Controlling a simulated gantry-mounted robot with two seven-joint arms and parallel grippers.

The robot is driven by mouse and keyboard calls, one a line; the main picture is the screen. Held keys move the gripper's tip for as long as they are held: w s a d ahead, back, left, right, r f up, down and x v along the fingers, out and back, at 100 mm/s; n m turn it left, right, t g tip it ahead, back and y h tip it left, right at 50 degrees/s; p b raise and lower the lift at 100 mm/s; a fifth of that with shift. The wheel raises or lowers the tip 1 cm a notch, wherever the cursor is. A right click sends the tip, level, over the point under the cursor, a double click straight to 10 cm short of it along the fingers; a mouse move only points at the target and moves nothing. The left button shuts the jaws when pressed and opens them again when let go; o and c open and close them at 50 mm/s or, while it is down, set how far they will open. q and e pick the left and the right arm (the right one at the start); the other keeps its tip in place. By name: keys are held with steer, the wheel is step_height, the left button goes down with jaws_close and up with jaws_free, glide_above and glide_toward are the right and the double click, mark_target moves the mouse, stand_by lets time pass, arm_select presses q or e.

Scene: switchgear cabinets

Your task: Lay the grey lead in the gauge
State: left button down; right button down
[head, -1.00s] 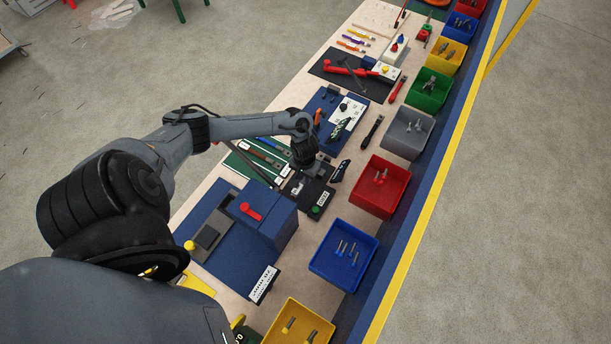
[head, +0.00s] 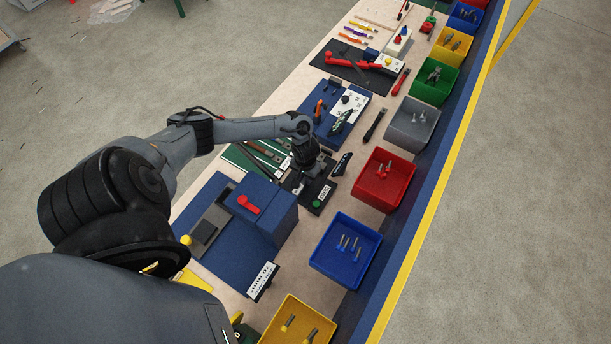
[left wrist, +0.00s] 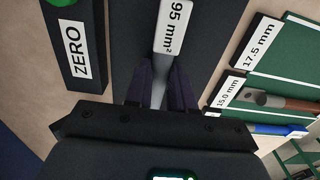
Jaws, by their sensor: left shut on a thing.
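My left gripper (left wrist: 160,85) is shut on a grey lead (left wrist: 158,92), which shows as a short grey stretch between the dark fingers in the left wrist view. A white tag reading 95 mm² (left wrist: 174,25) lies just beyond the fingertips, in line with the lead. In the head view my left gripper (head: 304,176) points down over the dark gauge plate (head: 302,192), whose ZERO block (head: 322,196) has a green button. In the left wrist view the ZERO block (left wrist: 82,45) is left of the fingers. Whether the lead touches the gauge is hidden. My right gripper is not in view.
A green board (left wrist: 278,90) with brown and blue leads and size labels lies beside the gauge. A blue box with a red handle (head: 264,208) stands nearer. Red (head: 384,180) and blue (head: 346,250) bins line the bench's right edge.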

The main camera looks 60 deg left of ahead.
arm_select(q)
steer(key=shift+w+a, duration=0.2)
steer(key=shift+w, duration=0.2)
stand_by(0.5)
steer(key=c, duration=0.9)
jaws_free()
steer(key=shift+f, duration=0.1)
